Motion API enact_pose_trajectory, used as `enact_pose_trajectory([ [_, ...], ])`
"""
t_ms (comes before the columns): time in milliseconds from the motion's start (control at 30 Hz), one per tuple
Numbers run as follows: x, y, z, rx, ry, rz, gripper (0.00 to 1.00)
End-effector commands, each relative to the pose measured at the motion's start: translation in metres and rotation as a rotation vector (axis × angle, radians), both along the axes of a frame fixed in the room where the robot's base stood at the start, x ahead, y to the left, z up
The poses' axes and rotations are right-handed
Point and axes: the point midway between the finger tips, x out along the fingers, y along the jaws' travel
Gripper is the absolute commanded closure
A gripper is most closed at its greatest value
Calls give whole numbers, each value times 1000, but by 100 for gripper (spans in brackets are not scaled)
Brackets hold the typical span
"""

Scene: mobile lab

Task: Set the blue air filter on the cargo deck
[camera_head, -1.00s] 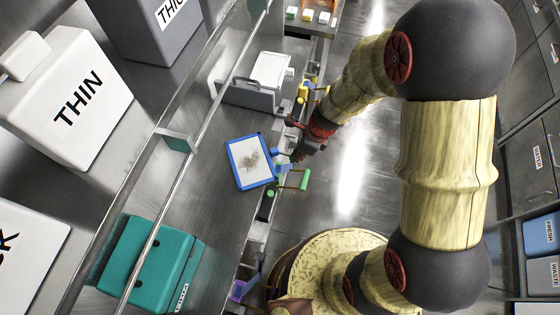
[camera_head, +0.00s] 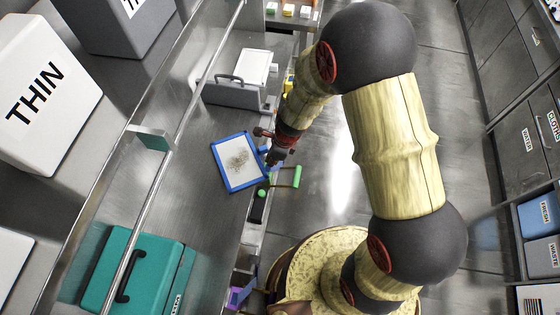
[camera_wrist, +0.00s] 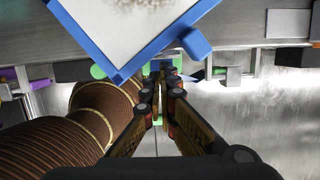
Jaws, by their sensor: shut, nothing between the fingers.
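The blue air filter (camera_head: 226,147) has a blue frame around a pale panel with a grey-brown dirty patch. It lies on the steel counter (camera_head: 200,215), and a blue tab sticks out from its right side. In the wrist view the filter's corner (camera_wrist: 118,72) and tab fill the top, just beyond the fingers. My gripper (camera_head: 270,158) is at the filter's right edge, by the tab. In the wrist view my gripper (camera_wrist: 160,77) is shut and empty. I cannot tell whether it touches the tab. I cannot tell which surface is the cargo deck.
A grey case (camera_head: 232,93) with a white panel stands behind the filter. A teal case (camera_head: 118,270) is at the lower left, behind a metal rail (camera_head: 190,120). A green handle (camera_head: 296,177) juts out over the counter edge. Open floor (camera_head: 345,180) lies to the right.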

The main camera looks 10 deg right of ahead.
Motion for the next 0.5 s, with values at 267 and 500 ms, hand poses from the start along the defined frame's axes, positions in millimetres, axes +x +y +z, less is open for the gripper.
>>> enact_pose_trajectory([
  [267, 3, 9, 0, 0, 0, -2, 100],
  [500, 3, 9, 0, -1, 1, -1, 100],
])
